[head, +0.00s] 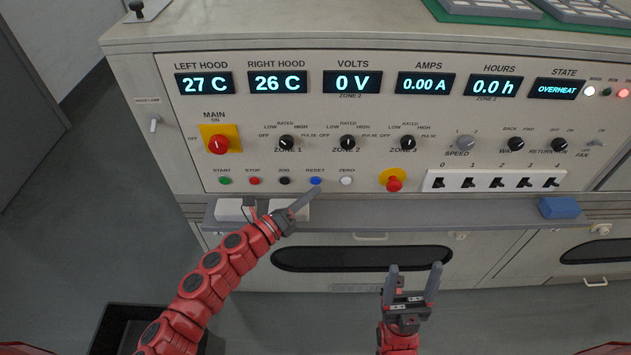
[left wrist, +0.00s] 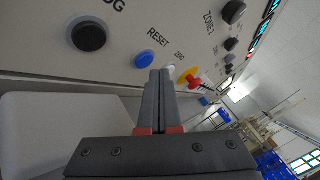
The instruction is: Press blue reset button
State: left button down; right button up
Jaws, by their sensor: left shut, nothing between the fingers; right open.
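The blue reset button (head: 315,181) is on the panel's lower row, under the label RESET, between the black and white buttons. It also shows in the left wrist view (left wrist: 145,60). My left gripper (head: 316,190) is shut and empty, its fingertips just below the blue button in the head view. In the left wrist view its closed fingers (left wrist: 160,75) point at the panel beside the blue button; I cannot tell whether they touch it. My right gripper (head: 415,267) is open and empty, low in front of the panel's lower doors.
The STATE display (head: 556,90) reads OVERHEAT. Close by are the black button (head: 284,181), the white ZERO button (head: 346,181) and the red emergency knob (head: 393,183). A grey ledge (head: 450,215) runs below the panel, with white blocks (head: 234,209) and a blue block (head: 559,208).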

pick_arm(q)
jog(key=shift+w, duration=0.1)
jog(key=shift+w+b, duration=0.25)
jog(key=shift+b, duration=0.15)
jog(key=shift+w, duration=0.1)
jog(key=shift+w, duration=0.35)
dwell(0.6)
jog(key=shift+s, duration=0.1)
jog(key=shift+s+b, duration=0.2)
jog(key=shift+b, duration=0.1)
jog(key=shift+s, duration=0.5)
